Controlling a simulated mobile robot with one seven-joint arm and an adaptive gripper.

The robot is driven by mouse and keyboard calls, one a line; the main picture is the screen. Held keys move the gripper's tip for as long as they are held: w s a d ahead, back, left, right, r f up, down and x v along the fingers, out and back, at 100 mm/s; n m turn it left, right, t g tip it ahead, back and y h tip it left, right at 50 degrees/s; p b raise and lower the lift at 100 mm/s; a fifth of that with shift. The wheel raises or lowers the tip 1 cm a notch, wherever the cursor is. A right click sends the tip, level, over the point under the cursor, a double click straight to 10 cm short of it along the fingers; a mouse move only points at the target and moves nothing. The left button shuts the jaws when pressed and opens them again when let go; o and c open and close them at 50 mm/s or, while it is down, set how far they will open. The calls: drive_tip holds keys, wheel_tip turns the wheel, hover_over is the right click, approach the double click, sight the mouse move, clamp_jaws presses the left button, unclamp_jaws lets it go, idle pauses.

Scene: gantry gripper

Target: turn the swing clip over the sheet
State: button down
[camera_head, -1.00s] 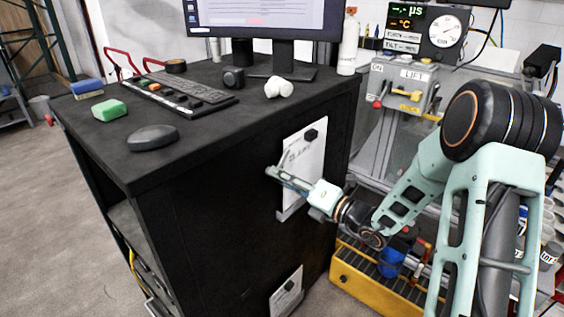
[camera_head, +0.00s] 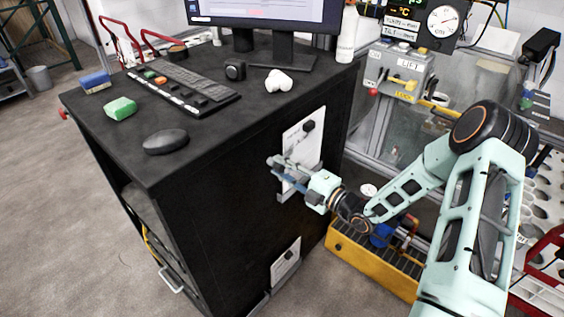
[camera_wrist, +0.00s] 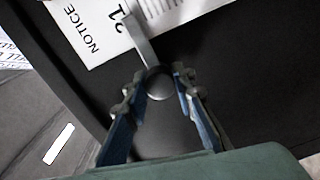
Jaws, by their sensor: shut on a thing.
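The white sheet (camera_head: 306,136) hangs on the dark side of the cabinet. In the wrist view, the sheet (camera_wrist: 92,28) bears the word NOTICE. The grey metal swing clip (camera_wrist: 142,42) is a flat bar with a round end (camera_wrist: 160,84). Its far part overlaps the sheet; its round end lies beyond the sheet's edge, against the dark panel. My gripper (camera_wrist: 160,78) has a finger on each side of the round end and is shut on the clip. In the head view my gripper (camera_head: 279,171) is at the sheet's lower left and hides the clip.
A black knob (camera_head: 309,126) sits on the upper part of the sheet. A second paper (camera_head: 286,260) hangs lower on the cabinet. A yellow crate (camera_head: 372,262) stands on the floor under my arm. A keyboard and monitor are on the cabinet top (camera_head: 215,130).

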idle(0.4)
drive_tip(key=c, duration=1.6)
unclamp_jaws()
drive_tip(key=v, duration=1.2)
drive_tip(key=shift+s+a, duration=0.1)
